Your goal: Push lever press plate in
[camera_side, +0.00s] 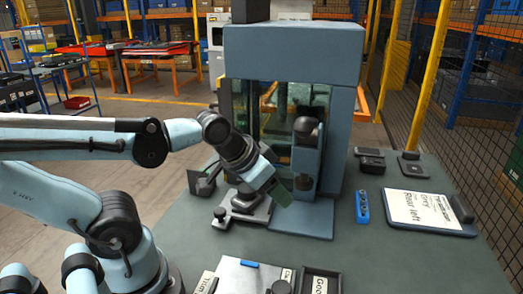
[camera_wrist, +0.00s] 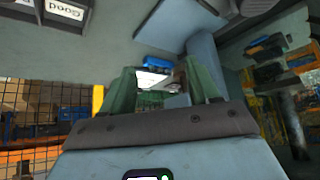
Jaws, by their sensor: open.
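A blue-grey press housing (camera_side: 295,50) stands on the bench, with a black ball knob (camera_side: 306,128) on its front column. A flat blue-grey plate (camera_side: 303,222) lies at its foot. A metal fixture (camera_side: 243,213) with a small black knob stands to the left of this plate. I cannot tell which part is the lever press plate. My gripper (camera_side: 280,192) is just in front of the housing, above the plate and fixture, partly hiding them. In the wrist view its two green fingers (camera_wrist: 162,88) are apart, with nothing gripped between them.
A blue part (camera_side: 363,207) and a labelled tray (camera_side: 428,212) lie on the bench at right. The blue part shows beyond the fingers in the wrist view (camera_wrist: 158,62). A bin marked Good (camera_side: 320,284) is at the front. The bench between is clear. A mesh fence (camera_side: 460,130) stands behind.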

